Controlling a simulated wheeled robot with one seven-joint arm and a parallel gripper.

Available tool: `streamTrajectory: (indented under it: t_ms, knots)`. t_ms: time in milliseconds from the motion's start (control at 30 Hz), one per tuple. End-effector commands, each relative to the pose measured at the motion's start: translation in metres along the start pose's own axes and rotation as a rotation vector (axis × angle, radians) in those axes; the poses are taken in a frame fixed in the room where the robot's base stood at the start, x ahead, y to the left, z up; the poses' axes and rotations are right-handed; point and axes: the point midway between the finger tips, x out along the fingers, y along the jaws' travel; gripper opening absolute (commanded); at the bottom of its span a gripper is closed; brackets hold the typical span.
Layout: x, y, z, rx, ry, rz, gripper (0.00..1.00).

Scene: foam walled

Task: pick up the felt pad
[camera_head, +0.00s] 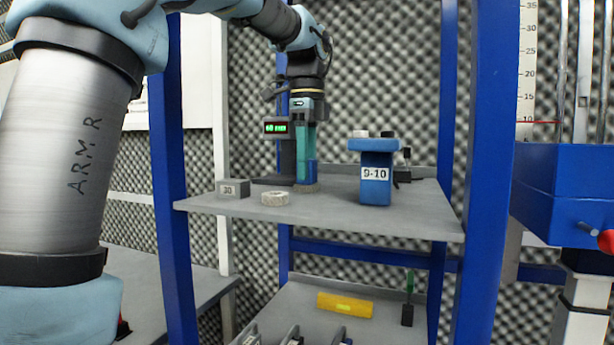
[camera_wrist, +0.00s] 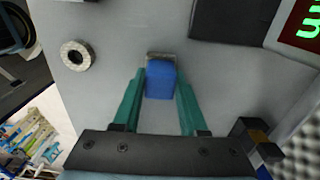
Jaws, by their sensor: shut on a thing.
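The felt pad (camera_wrist: 160,80) is a blue block with a speckled grey layer at its far end. In the wrist view it sits between the two teal fingers of my gripper (camera_wrist: 160,73). In the head view my gripper (camera_head: 304,170) points straight down over the shelf and is shut on the pad. The pad's grey base (camera_head: 307,188) shows just below the fingertips, at the shelf surface. I cannot tell whether it touches the shelf. The fingers hide part of the blue block.
On the grey shelf (camera_head: 340,212) stand a speckled ring (camera_head: 275,198), a grey block marked 30 (camera_head: 233,188) and a blue stand marked 9-10 (camera_head: 375,180). A device with a green display (camera_head: 275,127) is close behind my gripper. Blue posts (camera_head: 487,170) flank the shelf.

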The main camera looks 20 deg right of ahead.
Motion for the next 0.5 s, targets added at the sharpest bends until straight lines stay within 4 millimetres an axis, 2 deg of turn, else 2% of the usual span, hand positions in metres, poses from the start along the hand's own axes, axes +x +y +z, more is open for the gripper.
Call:
streamTrajectory:
  t_ms: [267,367,500]
  knots:
    - [-0.008,-0.001,0.0,0.0,0.0,-0.003,0.0]
    - [-0.019,-0.001,0.0,0.0,0.0,-0.004,0.0]
    - [-0.046,-0.002,0.0,0.0,0.0,-0.005,0.0]
